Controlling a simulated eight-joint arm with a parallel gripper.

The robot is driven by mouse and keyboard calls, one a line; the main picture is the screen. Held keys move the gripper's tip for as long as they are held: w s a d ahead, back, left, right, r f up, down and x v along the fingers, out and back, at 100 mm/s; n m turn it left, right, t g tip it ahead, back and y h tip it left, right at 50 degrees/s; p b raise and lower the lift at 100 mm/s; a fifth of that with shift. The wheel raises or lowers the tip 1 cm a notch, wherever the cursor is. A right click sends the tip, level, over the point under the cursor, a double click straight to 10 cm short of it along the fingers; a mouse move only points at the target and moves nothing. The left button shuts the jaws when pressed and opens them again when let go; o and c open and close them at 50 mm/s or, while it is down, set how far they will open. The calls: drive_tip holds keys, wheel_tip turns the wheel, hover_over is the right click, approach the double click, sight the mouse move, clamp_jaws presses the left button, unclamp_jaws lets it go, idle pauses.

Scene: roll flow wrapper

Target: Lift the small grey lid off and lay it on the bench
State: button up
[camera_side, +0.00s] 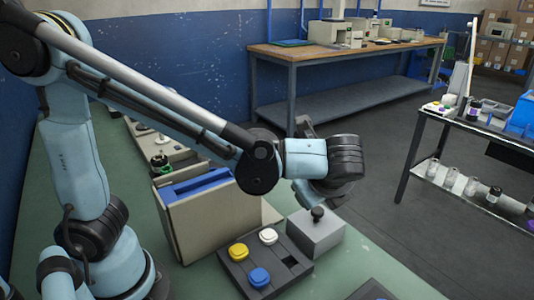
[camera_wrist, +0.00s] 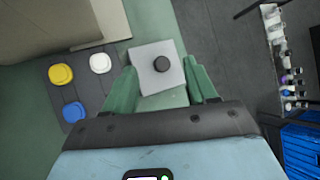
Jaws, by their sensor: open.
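The small grey lid (camera_wrist: 148,77) is the flat, square top of a grey box (camera_side: 313,240) on the green bench (camera_side: 375,275). A round black knob (camera_wrist: 162,63) stands up from it; the knob also shows in the side view (camera_side: 317,213). I cannot make out a seam between lid and box. My gripper (camera_wrist: 160,72) is open and empty, with its green fingers to either side of the lid in the wrist view. In the side view my wrist is above the box and hides most of the fingers. The gap between fingers and knob cannot be judged.
A dark button panel (camera_side: 265,268) with yellow, white and blue buttons lies left of the box. A beige housing with a blue top (camera_side: 195,185) stands behind the panel. Bare bench lies right of the box, with a dark item (camera_side: 372,290) at the front edge.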

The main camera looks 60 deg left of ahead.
sight(318, 210)
drive_tip(key=s+d+f+m+t+y, duration=0.2)
drive_tip(key=d+f+m+y, duration=0.15)
drive_tip(key=d+m, duration=0.25)
drive_tip(key=x, duration=1.2)
drive_tip(key=shift+f, duration=0.15)
drive_tip(key=c, duration=1)
